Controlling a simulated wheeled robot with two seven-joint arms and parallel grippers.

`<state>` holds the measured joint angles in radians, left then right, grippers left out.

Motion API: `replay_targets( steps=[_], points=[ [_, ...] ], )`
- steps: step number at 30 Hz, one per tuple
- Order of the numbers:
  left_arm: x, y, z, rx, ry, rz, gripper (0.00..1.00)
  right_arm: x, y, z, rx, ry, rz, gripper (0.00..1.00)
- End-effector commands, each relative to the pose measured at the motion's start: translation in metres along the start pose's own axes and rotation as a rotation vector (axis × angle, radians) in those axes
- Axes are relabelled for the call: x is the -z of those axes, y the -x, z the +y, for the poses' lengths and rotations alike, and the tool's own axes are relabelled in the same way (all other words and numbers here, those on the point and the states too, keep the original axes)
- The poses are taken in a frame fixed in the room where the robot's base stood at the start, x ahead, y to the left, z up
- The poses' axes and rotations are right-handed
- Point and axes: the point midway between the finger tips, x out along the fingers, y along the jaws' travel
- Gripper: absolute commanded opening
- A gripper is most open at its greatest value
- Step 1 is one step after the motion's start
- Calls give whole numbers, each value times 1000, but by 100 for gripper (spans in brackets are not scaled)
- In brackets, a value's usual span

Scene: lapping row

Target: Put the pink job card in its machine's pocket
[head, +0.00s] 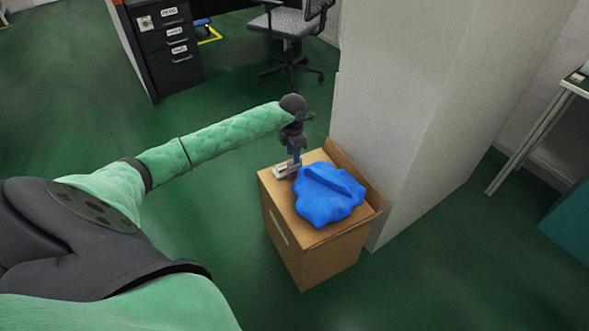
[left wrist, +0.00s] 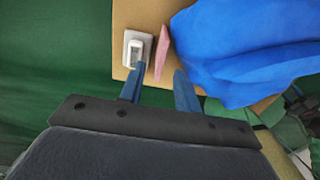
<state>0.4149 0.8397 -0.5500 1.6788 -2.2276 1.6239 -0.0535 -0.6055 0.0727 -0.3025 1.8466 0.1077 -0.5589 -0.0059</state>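The pink job card (left wrist: 163,52) shows in the left wrist view as a narrow, nearly edge-on strip over the cardboard box top, between a small white device and a blue cloth-like heap. My left gripper (left wrist: 157,84) is open, with one blue finger on each side of the card's near end and gaps visible. In the head view my left gripper (head: 293,158) points down over the box's left back part; the card cannot be made out there. The machine's pocket is not recognisable in either view.
The cardboard box (head: 286,245) stands against a pale pillar (head: 390,110). The blue heap (head: 329,196) covers much of its top, beside the white device (left wrist: 136,49). A black drawer cabinet (head: 168,50) and an office chair (head: 290,25) stand behind. Green floor is clear at left.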

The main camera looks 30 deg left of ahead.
Motion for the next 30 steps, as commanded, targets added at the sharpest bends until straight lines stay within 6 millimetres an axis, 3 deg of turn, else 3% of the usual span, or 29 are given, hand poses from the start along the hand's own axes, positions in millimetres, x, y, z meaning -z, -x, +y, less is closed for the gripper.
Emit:
replay_targets(
  steps=[9,16,17,22,30],
  points=[
    [-6,-39,-1,2,-1,1,33,-3,4,-2,1,-2,-8,36],
    [-6,-42,0,1,-2,1,33,5,2,0,-1,1,2,36],
    [-6,-42,0,1,-2,0,31,6,1,1,-1,2,3,36],
    [-6,-42,0,1,-2,0,0,11,0,2,-2,3,10,36],
    [-6,-42,0,1,-2,0,0,9,1,1,-2,2,7,36]
  ],
)
